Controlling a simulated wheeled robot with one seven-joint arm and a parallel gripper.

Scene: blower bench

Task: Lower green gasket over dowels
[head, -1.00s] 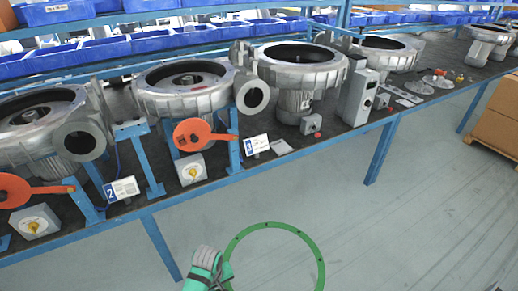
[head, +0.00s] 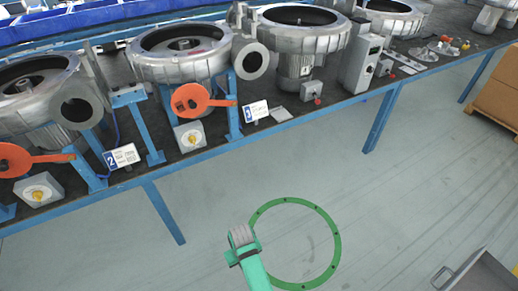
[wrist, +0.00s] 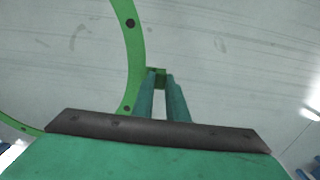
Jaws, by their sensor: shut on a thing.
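The green gasket (head: 338,243) is a thin flat ring with small dark holes. It is held out over the floor in front of the bench, clear of every blower. My gripper (head: 249,250) is shut on the left side of its rim. In the wrist view the gasket's band (wrist: 135,60) curves up and left from my fingertips (wrist: 158,78). Open-topped grey blower housings stand on the bench: one at left (head: 150,70) and one at centre (head: 300,45). I cannot make out dowels on any of them.
The dark-topped bench (head: 220,135) with blue legs runs across the back. Orange-handled levers (head: 190,100), switch boxes (head: 190,136) and a grey control box (head: 358,60) line its front. Cardboard boxes (head: 497,100) and a grey bin (head: 480,275) are at right. The floor between is open.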

